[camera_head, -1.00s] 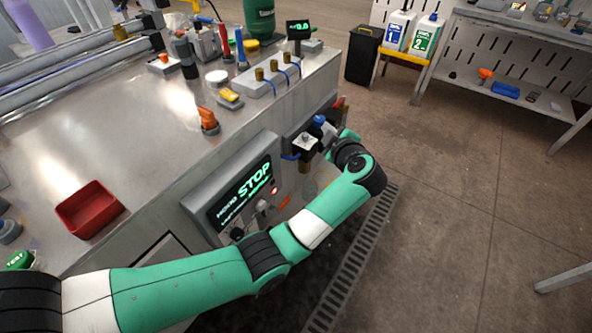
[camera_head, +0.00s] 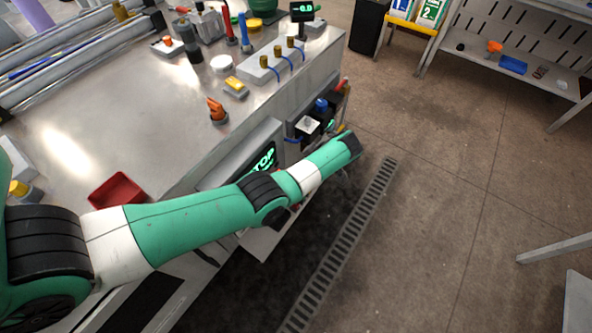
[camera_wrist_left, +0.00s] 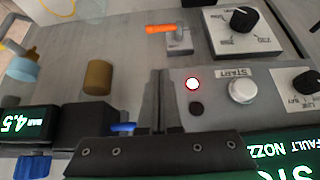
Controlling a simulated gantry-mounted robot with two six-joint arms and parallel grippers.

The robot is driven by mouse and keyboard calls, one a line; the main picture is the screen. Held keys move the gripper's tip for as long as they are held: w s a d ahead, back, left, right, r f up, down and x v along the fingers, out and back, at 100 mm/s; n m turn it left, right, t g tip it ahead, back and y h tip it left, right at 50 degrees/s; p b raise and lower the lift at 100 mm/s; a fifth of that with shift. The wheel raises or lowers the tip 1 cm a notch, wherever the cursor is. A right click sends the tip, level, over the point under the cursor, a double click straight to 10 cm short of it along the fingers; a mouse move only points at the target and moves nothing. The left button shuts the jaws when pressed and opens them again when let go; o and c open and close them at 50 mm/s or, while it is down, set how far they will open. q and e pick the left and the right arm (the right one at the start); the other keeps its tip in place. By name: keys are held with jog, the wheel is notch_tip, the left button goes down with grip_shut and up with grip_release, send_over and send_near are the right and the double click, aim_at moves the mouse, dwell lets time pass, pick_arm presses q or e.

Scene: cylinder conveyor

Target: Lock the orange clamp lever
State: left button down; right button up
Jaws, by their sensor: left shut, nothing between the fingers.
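The orange clamp lever (camera_wrist_left: 163,28) shows in the left wrist view at the top middle. It lies roughly crosswise on a small grey mount (camera_wrist_left: 180,43). My left gripper (camera_wrist_left: 158,74) is shut and empty, its dark fingers side by side and pointing up the picture toward the lever. A gap shows in the picture between the fingertips and the lever. In the head view my left arm reaches across the machine's front, and its gripper and the lever are hidden behind the arm. My right gripper is not in view.
A START button (camera_wrist_left: 242,91), a lit red lamp (camera_wrist_left: 193,84) and a dial knob (camera_wrist_left: 242,19) sit right of the fingers. A brass cylinder (camera_wrist_left: 98,77) stands left. On the bench are another orange handle (camera_head: 216,110) and a red tray (camera_head: 118,190).

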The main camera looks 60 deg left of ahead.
pick_arm(q)
jog(key=b+x, duration=0.5)
jog(key=x, duration=0.4)
jog(key=shift+f, duration=0.3)
jog(key=f+b, duration=0.3)
jog(key=shift+w+d+f, duration=0.15)
jog(key=shift+w+d, duration=0.05)
jog(key=shift+d, duration=0.1)
